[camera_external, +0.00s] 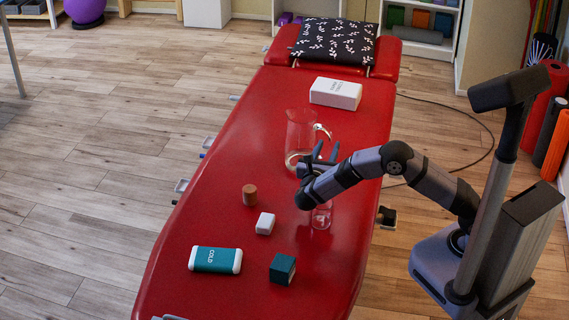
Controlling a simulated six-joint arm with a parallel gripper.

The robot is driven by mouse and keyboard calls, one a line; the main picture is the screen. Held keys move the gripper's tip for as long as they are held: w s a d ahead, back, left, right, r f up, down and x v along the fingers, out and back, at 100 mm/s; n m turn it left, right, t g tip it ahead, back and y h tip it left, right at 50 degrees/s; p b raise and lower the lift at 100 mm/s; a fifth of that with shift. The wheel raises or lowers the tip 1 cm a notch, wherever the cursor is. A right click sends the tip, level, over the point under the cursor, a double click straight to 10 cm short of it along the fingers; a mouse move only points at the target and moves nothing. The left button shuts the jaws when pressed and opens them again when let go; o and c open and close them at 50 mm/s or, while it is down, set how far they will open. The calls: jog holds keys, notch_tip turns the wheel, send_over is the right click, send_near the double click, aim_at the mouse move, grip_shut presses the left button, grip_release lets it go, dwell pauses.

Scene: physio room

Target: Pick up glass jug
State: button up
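A clear glass jug (299,130) stands upright on the red treatment table, right of the table's middle. A pale curved piece shows at its right side and a pale band near its base. My gripper (325,150) is just right of and in front of the jug's lower part. Its two dark fingers point away from the camera and are spread apart, with nothing seen between them. The gripper body overlaps the jug's lower right edge in this view. I cannot tell whether they touch.
A clear drinking glass (321,217) stands just below my arm. A white box (335,93) lies behind the jug. A brown cylinder (250,195), white block (265,223), teal cold pack (215,260) and teal cube (282,269) are on the red table (240,150) nearer the camera.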

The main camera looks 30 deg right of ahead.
aim_at(330, 140)
jog(key=shift+p+x, duration=0.35)
jog(key=shift+x, duration=2.25)
jog(key=shift+f, duration=0.1)
grip_shut()
jog(key=shift+a, duration=0.1)
jog(key=shift+w+r, duration=0.1)
jog(key=shift+r, duration=0.15)
